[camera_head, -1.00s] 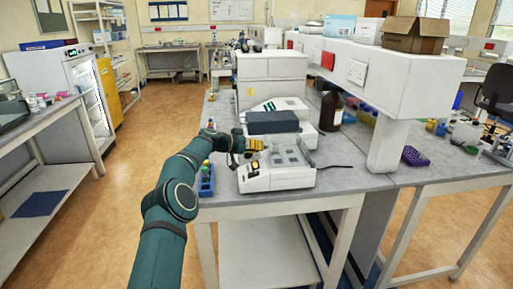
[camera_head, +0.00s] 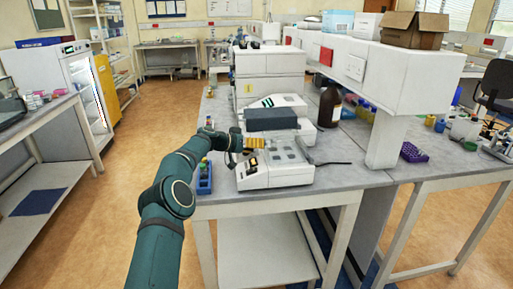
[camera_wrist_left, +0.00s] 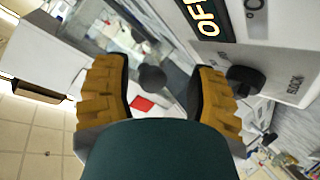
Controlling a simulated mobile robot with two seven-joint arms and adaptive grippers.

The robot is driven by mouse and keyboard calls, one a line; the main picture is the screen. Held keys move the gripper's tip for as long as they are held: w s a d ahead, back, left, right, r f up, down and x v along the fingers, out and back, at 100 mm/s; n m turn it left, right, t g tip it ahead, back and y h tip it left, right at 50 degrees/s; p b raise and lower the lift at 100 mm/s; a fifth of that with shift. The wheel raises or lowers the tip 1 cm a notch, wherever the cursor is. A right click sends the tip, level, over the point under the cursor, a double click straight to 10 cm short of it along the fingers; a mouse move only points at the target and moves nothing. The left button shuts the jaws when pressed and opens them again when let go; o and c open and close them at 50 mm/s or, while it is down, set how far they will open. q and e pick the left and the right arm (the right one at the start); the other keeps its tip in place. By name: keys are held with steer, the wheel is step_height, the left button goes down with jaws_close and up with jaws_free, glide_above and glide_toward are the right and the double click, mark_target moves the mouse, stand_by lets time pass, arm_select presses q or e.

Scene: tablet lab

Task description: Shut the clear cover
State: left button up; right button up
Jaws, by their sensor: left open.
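The clear cover (camera_head: 312,148) shows only faintly as a see-through panel over the white block heater (camera_head: 275,181) on the bench; its exact angle is hard to tell. My left gripper (camera_head: 255,143), with yellow fingers, is above the left side of the heater. In the left wrist view the gripper (camera_wrist_left: 160,78) is open, with fingers apart. A dark round knob (camera_wrist_left: 152,78) appears between the fingers; I cannot tell whether they touch it. A see-through surface (camera_wrist_left: 105,45) lies beyond the left finger. The heater's display (camera_wrist_left: 207,18) reads OFF. My right gripper is not in view.
A blue tube rack (camera_head: 204,180) stands left of the heater. A grey-topped instrument (camera_head: 271,119) stands close behind it. A brown bottle (camera_head: 329,108) and a white shelf unit (camera_head: 400,80) are to the right. The floor (camera_head: 110,220) on the left is clear.

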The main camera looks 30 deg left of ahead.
arm_select(q)
steer(key=v, duration=1.1)
steer(key=shift+a, duration=0.2)
steer(key=shift+s, duration=0.15)
